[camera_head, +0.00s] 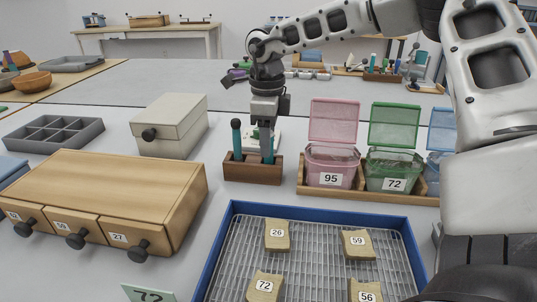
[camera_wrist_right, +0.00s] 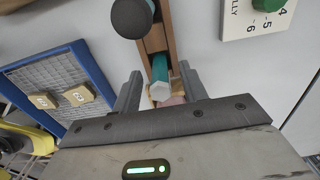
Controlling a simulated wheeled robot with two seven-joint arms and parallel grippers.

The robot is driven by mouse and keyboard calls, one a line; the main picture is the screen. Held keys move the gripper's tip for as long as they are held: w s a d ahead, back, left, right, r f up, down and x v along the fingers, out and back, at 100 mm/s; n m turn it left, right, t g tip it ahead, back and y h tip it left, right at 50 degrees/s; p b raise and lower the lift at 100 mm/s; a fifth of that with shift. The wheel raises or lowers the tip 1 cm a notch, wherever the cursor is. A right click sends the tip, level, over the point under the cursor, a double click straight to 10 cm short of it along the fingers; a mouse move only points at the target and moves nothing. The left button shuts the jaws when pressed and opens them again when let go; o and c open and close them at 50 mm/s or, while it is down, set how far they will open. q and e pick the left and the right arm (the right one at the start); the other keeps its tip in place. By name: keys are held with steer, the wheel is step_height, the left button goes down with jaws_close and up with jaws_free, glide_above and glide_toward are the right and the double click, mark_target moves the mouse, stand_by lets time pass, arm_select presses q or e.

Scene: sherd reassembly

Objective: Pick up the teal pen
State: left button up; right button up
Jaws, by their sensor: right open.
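The teal pen (camera_head: 268,149) stands in a small brown wooden holder (camera_head: 252,173) on the table. In the right wrist view the pen (camera_wrist_right: 160,72) shows a pale hexagonal end, pointing toward the camera. My right gripper (camera_head: 264,136) is above the holder, pointing down, with its fingers partly hiding the pen. In the wrist view the open fingers (camera_wrist_right: 160,92) stand on either side of the pen's end, with gaps visible. A darker, round-topped tool (camera_head: 236,138) stands in the holder's left part; its round end (camera_wrist_right: 130,17) is close by. My left gripper is not in view.
A grey-white box (camera_head: 170,125) stands left of the holder. Pink (camera_head: 333,150) and green (camera_head: 394,150) lidded bins stand to its right. A blue-rimmed tray (camera_head: 314,209) with numbered sherds lies in front, beside a wooden drawer unit (camera_head: 110,185). A white dial device (camera_wrist_right: 245,18) is near the holder.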

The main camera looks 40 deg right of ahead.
jaws_close()
steer(key=shift+r, duration=0.1)
